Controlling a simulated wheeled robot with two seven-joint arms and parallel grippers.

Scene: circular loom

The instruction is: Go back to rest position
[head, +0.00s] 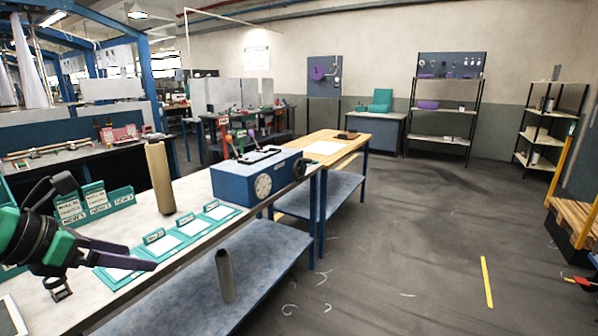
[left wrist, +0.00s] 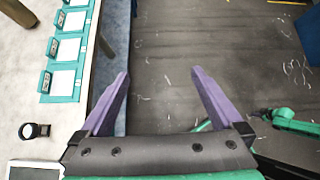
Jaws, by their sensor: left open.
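My left gripper (head: 150,257) is at the lower left of the head view, by the front edge of the workbench (head: 195,192). Its purple fingers are apart with nothing between them. In the left wrist view the gripper (left wrist: 160,75) points down, with the floor and the bench's lower shelf below it. My right gripper does not show clearly in either view.
On the bench are a blue machine box (head: 240,182), a tan cylinder (head: 160,178), teal-framed cards (head: 183,224) and a black ring (left wrist: 33,131). A grey tube (head: 225,275) stands on the lower shelf. The floor (head: 400,250) at right is mostly clear.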

